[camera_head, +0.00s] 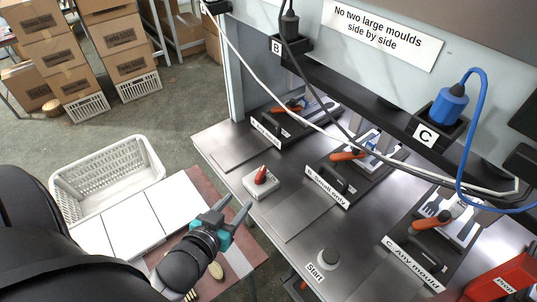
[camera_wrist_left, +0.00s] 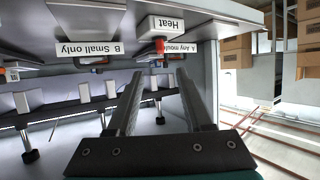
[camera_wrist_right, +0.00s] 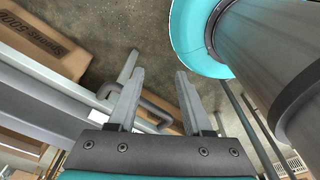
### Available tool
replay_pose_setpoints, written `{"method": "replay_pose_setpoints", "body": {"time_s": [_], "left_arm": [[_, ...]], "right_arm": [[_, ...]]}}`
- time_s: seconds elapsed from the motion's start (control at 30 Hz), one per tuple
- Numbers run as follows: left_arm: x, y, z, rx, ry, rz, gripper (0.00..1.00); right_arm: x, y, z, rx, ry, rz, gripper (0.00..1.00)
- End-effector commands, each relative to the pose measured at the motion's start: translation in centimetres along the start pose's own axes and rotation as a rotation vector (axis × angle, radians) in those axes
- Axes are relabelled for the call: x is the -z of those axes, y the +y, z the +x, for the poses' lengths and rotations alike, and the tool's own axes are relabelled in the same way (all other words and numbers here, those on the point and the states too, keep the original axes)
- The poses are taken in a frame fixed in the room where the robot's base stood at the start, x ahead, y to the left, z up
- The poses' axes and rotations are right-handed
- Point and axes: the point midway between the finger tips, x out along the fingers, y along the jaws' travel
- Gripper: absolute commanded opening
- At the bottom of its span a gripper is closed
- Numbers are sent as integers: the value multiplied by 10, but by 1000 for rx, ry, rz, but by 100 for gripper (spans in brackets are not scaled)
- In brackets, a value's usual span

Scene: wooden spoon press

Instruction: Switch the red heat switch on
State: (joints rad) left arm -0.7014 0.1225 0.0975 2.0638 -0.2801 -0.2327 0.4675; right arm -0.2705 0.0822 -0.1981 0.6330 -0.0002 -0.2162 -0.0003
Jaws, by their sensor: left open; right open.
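The red heat switch (camera_head: 261,175) is a red lever on a small light box (camera_head: 262,188) at the front left of the steel bench. It leans up from the box. In the left wrist view, which is upside down, the red lever (camera_wrist_left: 159,46) shows below the box marked Heat (camera_wrist_left: 167,25), ahead of the gap between my fingers. My left gripper (camera_head: 238,207) is open and empty, in front of the switch and apart from it. My right gripper (camera_wrist_right: 155,77) is open and empty in its own wrist view, away from the switch; the head view does not show it.
Presses with orange handles stand on the bench (camera_head: 290,207) behind the switch. A round Start button (camera_head: 328,258) is to the right. A white basket (camera_head: 108,168) and white panels (camera_head: 125,222) are at left. A white cable (camera_head: 330,132) crosses above the presses.

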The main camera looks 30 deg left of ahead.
Motion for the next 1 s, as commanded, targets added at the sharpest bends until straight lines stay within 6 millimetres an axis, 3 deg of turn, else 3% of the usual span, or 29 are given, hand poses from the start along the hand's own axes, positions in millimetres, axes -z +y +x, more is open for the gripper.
{"method": "replay_pose_setpoints", "body": {"time_s": [0.17, 0.4, 0.8, 1.0], "left_arm": [[5, -1, 6, -5, 20, -3, 51], [6, 0, 40, -5, 21, -2, 51], [7, 0, 105, -4, 20, -1, 51], [6, 0, 133, -4, 18, -2, 51]], "right_arm": [[-11, -11, -1, 14, -17, 5, 50], [-44, -14, 0, 18, -70, 3, 50], [-26, -6, 10, 8, -38, -1, 50], [-26, -6, 15, 8, -37, -1, 50]]}}
